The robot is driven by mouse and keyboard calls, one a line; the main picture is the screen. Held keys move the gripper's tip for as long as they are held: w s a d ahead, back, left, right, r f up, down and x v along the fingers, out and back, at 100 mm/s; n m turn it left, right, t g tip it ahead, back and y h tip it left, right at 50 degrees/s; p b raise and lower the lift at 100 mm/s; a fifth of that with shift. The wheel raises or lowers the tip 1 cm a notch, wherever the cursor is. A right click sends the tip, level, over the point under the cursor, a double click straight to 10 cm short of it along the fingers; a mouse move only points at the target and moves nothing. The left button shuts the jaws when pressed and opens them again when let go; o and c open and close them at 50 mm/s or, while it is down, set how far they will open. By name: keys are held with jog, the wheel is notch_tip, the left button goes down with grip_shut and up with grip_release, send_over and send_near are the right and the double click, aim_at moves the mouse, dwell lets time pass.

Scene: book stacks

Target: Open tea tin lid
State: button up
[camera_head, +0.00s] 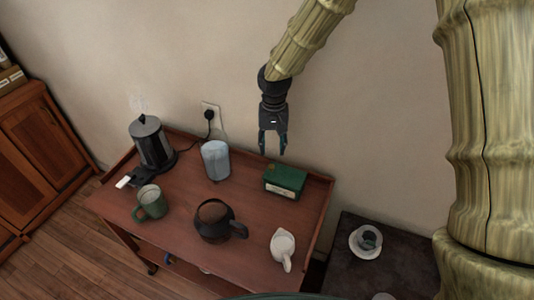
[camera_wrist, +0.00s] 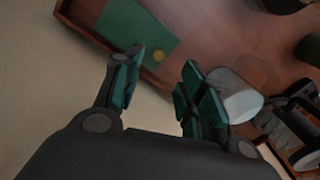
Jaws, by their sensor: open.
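The tea tin is a green box (camera_head: 285,181) with a pale label on its front, at the back right of the wooden cart. Its lid looks closed. In the wrist view the tin's green top (camera_wrist: 135,32) shows at the upper left, with a small gold round spot near one edge. My gripper (camera_head: 273,150) is open and empty, in the air above the cart's back edge, a little left of the tin. In the wrist view its two fingers (camera_wrist: 160,85) are spread apart, and the left fingertip overlaps the tin's edge in the picture. They appear apart from the tin.
The wooden cart (camera_head: 178,230) has a raised rim. It holds a kettle (camera_head: 152,145), a pale blue canister (camera_head: 215,160), a green mug (camera_head: 151,203), a dark teapot (camera_head: 213,219) and a white pitcher (camera_head: 282,248). A dark side table (camera_head: 395,270) holds a cup and saucer. The wall stands close behind.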

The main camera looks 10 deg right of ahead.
aim_at(271, 166)
jog(key=shift+f+p, duration=0.4)
jog(key=shift+f, duration=0.2)
jog(key=f, duration=0.3)
jog(key=f+p, duration=0.1)
jog(key=f, duration=0.1)
jog(key=shift+w+f, duration=0.1)
jog(key=shift+w, duration=0.3)
jog(key=shift+s+f, duration=0.15)
jog(key=shift+f, duration=0.2)
jog(key=shift+w+f, duration=0.2)
jog(key=shift+f, duration=0.95)
jog(key=shift+s+f, duration=0.1)
jog(key=shift+s, duration=0.05)
jog(key=shift+c, duration=0.4)
